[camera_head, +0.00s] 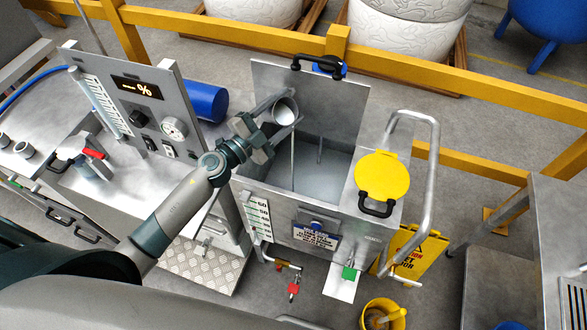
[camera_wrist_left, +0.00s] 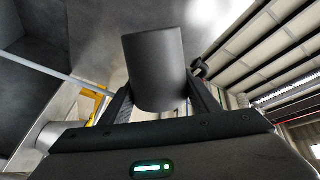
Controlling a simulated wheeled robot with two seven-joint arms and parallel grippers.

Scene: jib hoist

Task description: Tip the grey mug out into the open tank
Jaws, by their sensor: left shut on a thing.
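The grey mug (camera_head: 285,110) is held between the fingers of my left gripper (camera_head: 286,112), above the left part of the open tank (camera_head: 262,187). My left gripper is shut on it. The mug's round opening faces the head camera, and the mug looks tilted. In the left wrist view the mug (camera_wrist_left: 156,72) shows as a dark cylinder between the two fingers (camera_wrist_left: 155,95). The tank's lid (camera_head: 350,98) stands raised at the back, and its pale inside shows. I cannot tell whether anything is in the mug. My right gripper is not in view.
A panel with a gauge (camera_head: 173,129) and display stands left of the tank. A yellow round lid (camera_head: 382,178) and a metal rail (camera_head: 432,200) are at its right. A yellow bucket (camera_head: 383,313) is on the floor in front. Yellow barriers (camera_head: 460,92) run behind.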

